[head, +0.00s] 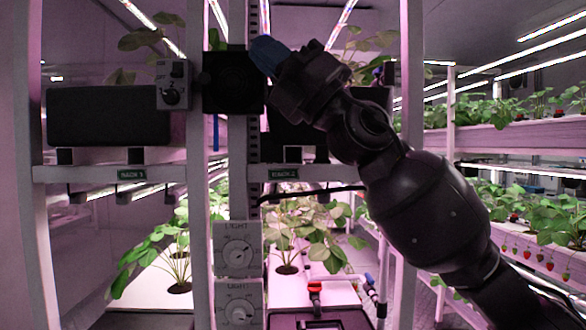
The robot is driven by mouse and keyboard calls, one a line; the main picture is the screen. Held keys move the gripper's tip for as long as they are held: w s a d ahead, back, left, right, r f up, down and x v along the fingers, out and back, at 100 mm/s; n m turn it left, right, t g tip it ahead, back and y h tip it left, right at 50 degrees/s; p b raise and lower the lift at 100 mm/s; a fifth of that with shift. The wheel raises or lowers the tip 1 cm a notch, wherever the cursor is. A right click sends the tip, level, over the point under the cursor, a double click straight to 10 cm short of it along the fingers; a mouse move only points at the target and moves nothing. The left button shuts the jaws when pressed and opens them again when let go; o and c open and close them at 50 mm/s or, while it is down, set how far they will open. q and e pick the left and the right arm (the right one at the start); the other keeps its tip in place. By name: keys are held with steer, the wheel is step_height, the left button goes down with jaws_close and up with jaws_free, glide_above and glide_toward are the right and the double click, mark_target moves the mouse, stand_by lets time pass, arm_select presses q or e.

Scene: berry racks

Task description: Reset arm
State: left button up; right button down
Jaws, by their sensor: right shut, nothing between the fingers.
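My right arm reaches up from the lower right of the head view to the upper middle. Its gripper (266,57) is shut and empty, with blue fingertips pointing up and left. The gripper is in front of the rack's upright post, beside a black square box (229,83); I cannot tell whether they touch. My left arm and gripper are not in view.
White rack posts (199,210) and a crossbar with green labels (132,175) stand close ahead. Two light dials (237,252) are on the middle post. Strawberry plants (287,245) grow on the trays behind. More planted racks (505,205) line the right.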

steer(key=w+d+f+m+t+h, duration=0.2)
steer(key=w+d+f+m+t, duration=0.15)
steer(key=f+m+t, duration=0.35)
steer(key=w+d+f+m+t+h, duration=0.1)
steer(key=w+d+f+m+t, duration=0.25)
steer(key=m+t, duration=0.35)
steer(key=w+d+f+m+t+h, duration=0.1)
steer(key=d+f+m+h, duration=0.45)
steer(key=f, duration=0.55)
steer(key=w+d+f+m+t+h, duration=0.2)
steer(key=f+m+h, duration=0.4)
steer(key=f+m, duration=0.4)
steer(key=w+d+f+m+t+h, duration=0.1)
steer(key=d+f+m+h, duration=0.4)
steer(key=f, duration=0.8)
steer(key=s+d+f+m+g+h, duration=0.4)
steer(key=s+f, duration=0.6)
steer(key=f, duration=0.5)
steer(key=s+d+f+m+g+h, duration=0.2)
steer(key=s+d+f+m, duration=0.25)
steer(key=s+f, duration=0.8)
steer(key=s+d+f+m+g, duration=0.1)
steer(key=s+d+f+g, duration=0.2)
steer(key=s+f, duration=0.7)
steer(key=shift+f+h, duration=0.4)
steer(key=shift+h, duration=0.05)
